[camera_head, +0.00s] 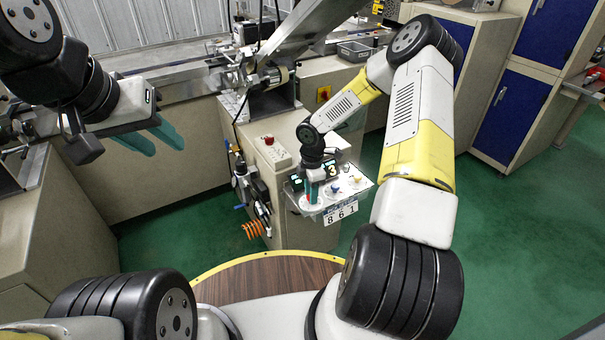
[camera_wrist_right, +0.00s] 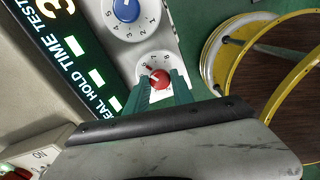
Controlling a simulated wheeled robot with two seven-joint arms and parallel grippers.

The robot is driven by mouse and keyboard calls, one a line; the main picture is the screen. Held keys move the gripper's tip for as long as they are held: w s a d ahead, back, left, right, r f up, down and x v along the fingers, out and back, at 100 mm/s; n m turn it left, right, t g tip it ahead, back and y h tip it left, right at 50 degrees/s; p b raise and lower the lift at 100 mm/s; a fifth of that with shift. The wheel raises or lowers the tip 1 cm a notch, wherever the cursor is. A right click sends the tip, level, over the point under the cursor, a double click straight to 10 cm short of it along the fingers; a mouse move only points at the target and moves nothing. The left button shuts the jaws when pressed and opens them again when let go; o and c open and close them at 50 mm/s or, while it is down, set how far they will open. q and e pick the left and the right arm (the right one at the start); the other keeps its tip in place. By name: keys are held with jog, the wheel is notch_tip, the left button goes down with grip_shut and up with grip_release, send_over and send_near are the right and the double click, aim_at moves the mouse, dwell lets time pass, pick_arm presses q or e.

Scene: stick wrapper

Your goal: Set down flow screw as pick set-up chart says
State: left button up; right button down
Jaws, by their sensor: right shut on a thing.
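A small control panel (camera_head: 358,186) with dials stands on the front of the machine. My right gripper (camera_wrist_right: 163,84) is shut on the red knob (camera_wrist_right: 160,77), one teal finger on each side of it. The red knob's numbered dial is partly hidden by the fingers, and its exact setting is hard to read. A blue knob (camera_wrist_right: 126,9) on its own dial is beside it. A white chart (camera_head: 341,212) below the panel reads 8 6 1. No readable label shows which knob is the flow screw. My left gripper (camera_head: 162,142) is open and empty, away from the panel.
A lit display (camera_wrist_right: 70,50) beside the dials shows a 3 and "HOLD TIME TEST". A box with a red button (camera_head: 270,141) sits on the machine, with hoses and an orange coil (camera_head: 253,229) below. Green floor (camera_head: 510,235) is free at right.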

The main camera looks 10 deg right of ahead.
jog(key=shift+m, duration=0.4)
jog(key=m, duration=0.3)
jog(key=shift+a, duration=0.1)
jog(key=m, duration=0.3)
jog(key=shift+m, duration=0.3)
jog(key=m, duration=0.3)
jog(key=shift+w+m, duration=0.1)
jog(key=shift+m, duration=2.1)
jog(key=c, duration=1.1)
grip_release()
